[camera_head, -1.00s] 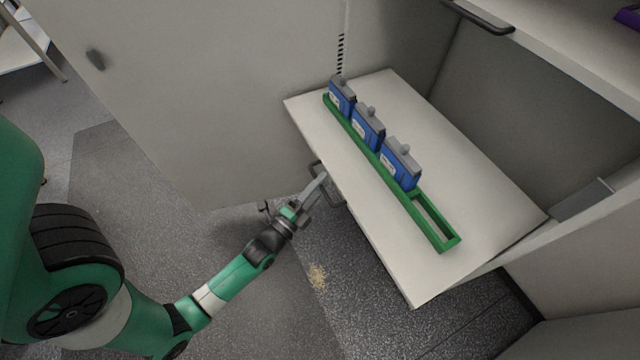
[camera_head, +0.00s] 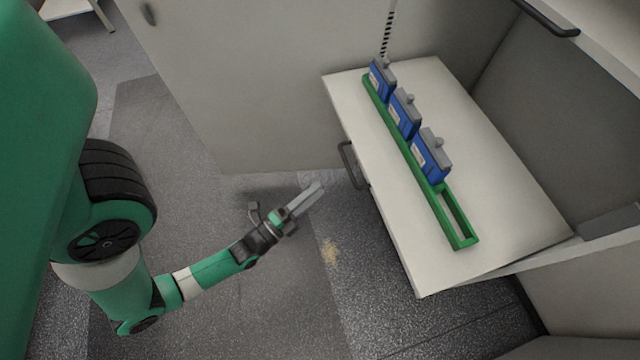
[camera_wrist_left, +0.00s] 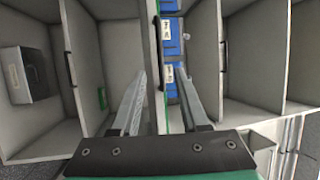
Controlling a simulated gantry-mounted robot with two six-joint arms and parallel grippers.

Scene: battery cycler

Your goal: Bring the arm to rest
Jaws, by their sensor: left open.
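My left gripper (camera_head: 312,194) is open and empty. It hangs over the grey floor, to the left of the pulled-out shelf and clear of its handle (camera_head: 352,165). In the left wrist view its two fingers (camera_wrist_left: 160,98) stand apart with nothing gripped between them. My left arm is bent and reaches in from the left. My right gripper is not in view.
The white pulled-out shelf (camera_head: 500,215) carries a green rack (camera_head: 462,240) with blue battery blocks (camera_head: 430,158) in it; its front slot is empty. A grey cabinet door (camera_head: 240,80) stands behind the gripper. The wrist view shows a dark box (camera_wrist_left: 32,74) in a compartment.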

